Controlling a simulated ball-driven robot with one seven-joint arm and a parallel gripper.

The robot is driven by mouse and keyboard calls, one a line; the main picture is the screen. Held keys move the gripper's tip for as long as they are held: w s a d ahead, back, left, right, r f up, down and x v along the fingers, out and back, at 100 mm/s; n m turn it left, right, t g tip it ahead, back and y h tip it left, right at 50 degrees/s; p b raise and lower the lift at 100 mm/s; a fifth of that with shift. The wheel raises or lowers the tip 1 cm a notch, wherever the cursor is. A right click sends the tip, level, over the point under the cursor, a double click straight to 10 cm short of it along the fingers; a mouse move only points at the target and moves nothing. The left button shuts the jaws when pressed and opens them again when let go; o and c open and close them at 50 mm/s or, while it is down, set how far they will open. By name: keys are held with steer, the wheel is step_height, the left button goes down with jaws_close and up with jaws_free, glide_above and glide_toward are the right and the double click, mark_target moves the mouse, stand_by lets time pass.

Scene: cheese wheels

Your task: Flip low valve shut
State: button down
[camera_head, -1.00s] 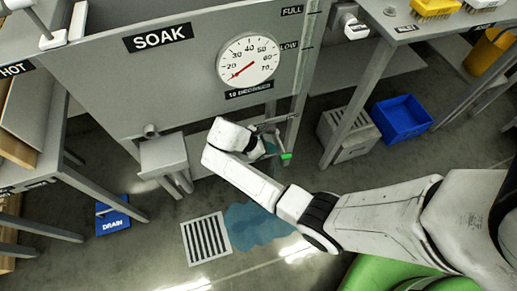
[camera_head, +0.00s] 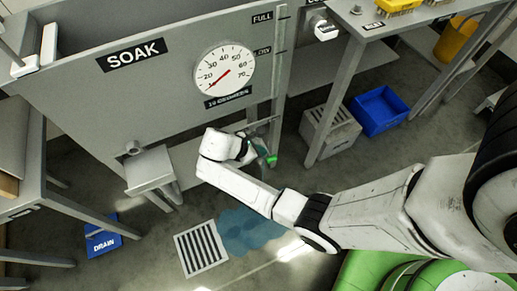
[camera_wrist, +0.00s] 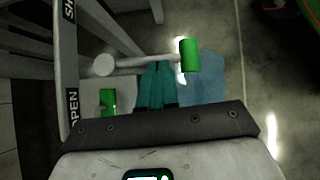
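A valve lever shows in the wrist view as a pale rod (camera_wrist: 140,64) with a round pale end at left and a green grip (camera_wrist: 189,55) at right. The green grip also shows in the head view (camera_head: 271,160), under the SOAK tank. A label strip beside it reads OPEN (camera_wrist: 73,105) and, at the far end, a cut-off "SH" (camera_wrist: 69,10). My gripper (camera_wrist: 158,66) has its teal fingers side by side with no clear gap. Their tips meet the rod in the picture, left of the green grip; contact is unclear. A second green piece (camera_wrist: 108,102) shows left of the fingers.
The grey SOAK tank (camera_head: 160,85) with a dial (camera_head: 224,70) stands above my gripper. A blue puddle (camera_head: 245,228) and a floor grate (camera_head: 201,249) lie below. A DRAIN sign (camera_head: 104,240), blue bin (camera_head: 379,111) and grey crate (camera_head: 331,130) stand around; table legs flank the space.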

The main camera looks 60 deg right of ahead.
steer(key=shift+s+d+r+n+p, duration=0.1)
steer(key=shift+s+n+p, duration=0.15)
steer(key=shift+p, duration=0.3)
steer(key=n+p, duration=0.1)
steer(key=s+n+t+p, duration=0.1)
steer(key=p, duration=0.1)
steer(key=d+n+t+p, duration=0.1)
steer(key=p, duration=0.1)
steer(key=shift+s+d+r+h, duration=0.1)
steer(key=shift+s+r+h, duration=0.2)
steer(key=shift+h, duration=0.1)
steer(key=d+n+t+y+p, duration=0.1)
steer(key=d+n+t+p, duration=0.6)
steer(key=n, duration=0.4)
steer(key=shift+s+d+f+y+p, duration=0.2)
steer(key=shift+d+f+y+p, duration=0.3)
steer(key=shift+p, duration=0.55)
steer(key=shift+w+d, duration=0.1)
steer(key=shift+d, duration=0.1)
steer(key=shift+r, duration=0.1)
